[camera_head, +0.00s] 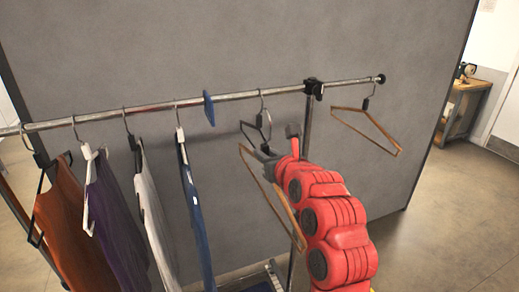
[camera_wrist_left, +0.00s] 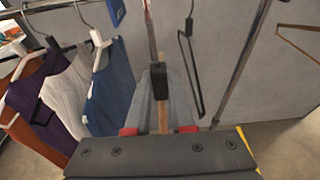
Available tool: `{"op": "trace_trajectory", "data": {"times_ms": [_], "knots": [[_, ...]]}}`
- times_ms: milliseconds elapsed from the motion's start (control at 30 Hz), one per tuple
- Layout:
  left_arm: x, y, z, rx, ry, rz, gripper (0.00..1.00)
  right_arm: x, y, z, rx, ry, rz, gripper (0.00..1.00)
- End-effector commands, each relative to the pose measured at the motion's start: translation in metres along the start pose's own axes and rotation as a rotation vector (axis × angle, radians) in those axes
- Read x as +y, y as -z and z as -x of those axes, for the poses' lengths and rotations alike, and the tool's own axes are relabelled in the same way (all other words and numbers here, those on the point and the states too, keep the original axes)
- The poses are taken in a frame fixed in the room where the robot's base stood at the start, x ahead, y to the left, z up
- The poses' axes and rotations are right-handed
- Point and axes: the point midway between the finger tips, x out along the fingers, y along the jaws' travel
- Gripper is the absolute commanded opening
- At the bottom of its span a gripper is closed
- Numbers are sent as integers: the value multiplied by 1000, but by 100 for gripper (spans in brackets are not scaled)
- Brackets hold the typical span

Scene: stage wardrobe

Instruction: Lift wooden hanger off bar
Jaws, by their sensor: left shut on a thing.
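My left gripper (camera_head: 272,156), on the red arm, is shut on a wooden hanger (camera_head: 270,196) near its neck. The left wrist view shows the hanger's dark neck block and wooden edge (camera_wrist_left: 163,118) between the fingers (camera_wrist_left: 160,100). In the head view, its metal hook (camera_head: 243,128) appears below and apart from the bar (camera_head: 150,107). The arm covers part of the hanger. Another wooden hanger (camera_head: 372,130) hangs empty at the bar's right end. My right gripper is not in view.
An empty black hanger (camera_head: 267,128) hangs close behind the held one. Orange (camera_head: 62,215), purple (camera_head: 112,215), white (camera_head: 160,220) and blue (camera_head: 197,225) garments hang to the left. A blue divider (camera_head: 209,108) sits on the bar. A post (camera_head: 305,125) supports the bar.

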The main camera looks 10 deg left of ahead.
Motion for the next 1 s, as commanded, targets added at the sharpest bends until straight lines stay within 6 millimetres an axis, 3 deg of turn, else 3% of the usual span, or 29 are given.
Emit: {"op": "trace_trajectory", "data": {"times_ms": [1000], "knots": [[0, 31, 125, 0, -1, -1, 0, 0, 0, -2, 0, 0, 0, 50]]}}
